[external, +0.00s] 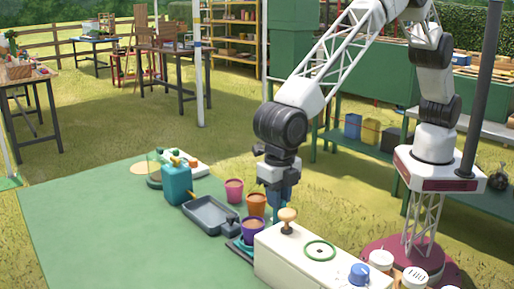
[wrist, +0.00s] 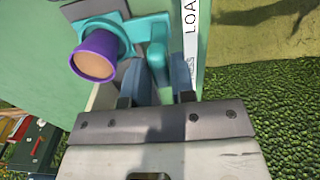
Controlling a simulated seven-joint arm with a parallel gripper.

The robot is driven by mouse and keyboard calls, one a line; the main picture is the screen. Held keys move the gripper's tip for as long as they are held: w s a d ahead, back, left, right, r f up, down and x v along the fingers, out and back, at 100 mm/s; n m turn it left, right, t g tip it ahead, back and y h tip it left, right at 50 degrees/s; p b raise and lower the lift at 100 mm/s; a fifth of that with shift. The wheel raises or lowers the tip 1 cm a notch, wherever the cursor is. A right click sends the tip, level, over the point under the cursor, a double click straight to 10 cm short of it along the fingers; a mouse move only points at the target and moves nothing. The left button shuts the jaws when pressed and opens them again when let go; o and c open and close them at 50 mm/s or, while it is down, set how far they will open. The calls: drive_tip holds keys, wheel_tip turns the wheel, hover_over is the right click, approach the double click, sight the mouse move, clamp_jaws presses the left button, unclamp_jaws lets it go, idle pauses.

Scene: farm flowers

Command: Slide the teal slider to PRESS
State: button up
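The teal slider (wrist: 122,27) shows in the wrist view as a flat teal piece with an upright handle (wrist: 157,58). A purple pot (wrist: 95,57) with a brown top sits in its ring. In the external view the purple pot (external: 252,231) stands beside the white box, with part of the teal slider (external: 238,247) below it. My gripper (wrist: 160,78) points down with its fingers on either side of the teal handle; whether they press on it I cannot tell. In the external view my gripper (external: 279,208) is low behind the white box. The PRESS mark is not readable.
A white strip (wrist: 190,45) beside the slider reads "LOA", cut off. The white box (external: 300,262) has a tan knob (external: 288,216) and a green ring (external: 320,250). A grey tray (external: 210,214), an orange pot (external: 256,203) and a pink pot (external: 234,190) stand nearby. The green mat (external: 110,230) is clear at left.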

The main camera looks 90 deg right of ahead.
clamp_jaws()
drive_tip(key=s+a, duration=0.7)
drive_tip(key=shift+s+a, duration=0.2)
drive_tip(key=shift+o, duration=2.1)
unclamp_jaws()
drive_tip(key=shift+r, duration=0.1)
wheel_tip(320, 180, up, 8)
